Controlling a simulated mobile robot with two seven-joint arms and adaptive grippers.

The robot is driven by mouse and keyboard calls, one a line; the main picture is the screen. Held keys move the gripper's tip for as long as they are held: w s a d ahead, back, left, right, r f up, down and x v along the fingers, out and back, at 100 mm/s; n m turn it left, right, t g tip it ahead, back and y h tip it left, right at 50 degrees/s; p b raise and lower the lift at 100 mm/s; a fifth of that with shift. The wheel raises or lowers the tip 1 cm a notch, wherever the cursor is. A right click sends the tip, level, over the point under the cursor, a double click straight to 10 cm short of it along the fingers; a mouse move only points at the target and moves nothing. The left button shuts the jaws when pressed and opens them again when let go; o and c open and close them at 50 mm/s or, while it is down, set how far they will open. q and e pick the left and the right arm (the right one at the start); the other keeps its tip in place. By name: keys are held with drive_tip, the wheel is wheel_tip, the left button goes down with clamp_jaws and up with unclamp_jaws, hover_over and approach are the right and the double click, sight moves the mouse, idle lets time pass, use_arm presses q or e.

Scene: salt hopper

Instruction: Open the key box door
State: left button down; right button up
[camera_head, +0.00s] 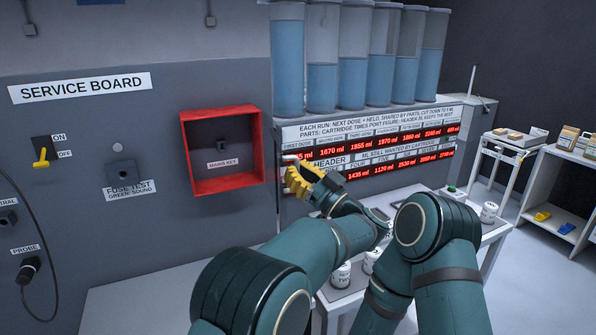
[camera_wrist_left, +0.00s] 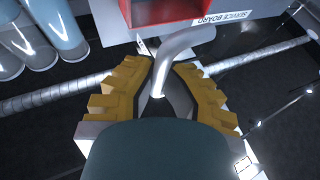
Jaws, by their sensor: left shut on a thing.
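The key box (camera_head: 187,160) is a red open-fronted frame on the grey service board. Its inside shows, with a small dark fitting (camera_head: 222,146) above a label reading MAINS KEY. I cannot make out a separate door panel. My left gripper (camera_head: 290,168), with yellow fingers, is right of the box, in front of the dose display. In the left wrist view, my left gripper (camera_wrist_left: 160,92) is shut on a bent grey metal handle (camera_wrist_left: 185,42), its end between the fingers. The red box (camera_wrist_left: 170,10) shows beyond the handle. My right gripper is out of view.
A yellow switch (camera_head: 41,157) and fuse test panel (camera_head: 124,178) are left of the box. Clear blue-filled cylinders (camera_head: 322,60) stand above the red-lit display (camera_head: 375,150). A white table (camera_head: 495,225) with small containers is below right.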

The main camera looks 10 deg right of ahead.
use_arm(q)
drive_tip(key=shift+a, duration=0.1)
drive_tip(key=c, duration=1)
unclamp_jaws()
drive_tip(key=shift+w+f, duration=0.1)
drive_tip(key=shift+w, duration=0.05)
drive_tip(key=r, duration=0.9)
drive_tip(key=shift+s+a+r, duration=0.15)
drive_tip(key=shift+s+r, duration=0.05)
drive_tip(key=shift+r, duration=0.2)
drive_tip(key=shift+w+d+r, duration=0.1)
drive_tip(key=shift+d+r, duration=0.1)
drive_tip(key=shift+r, duration=0.05)
drive_tip(key=shift+f, duration=0.1)
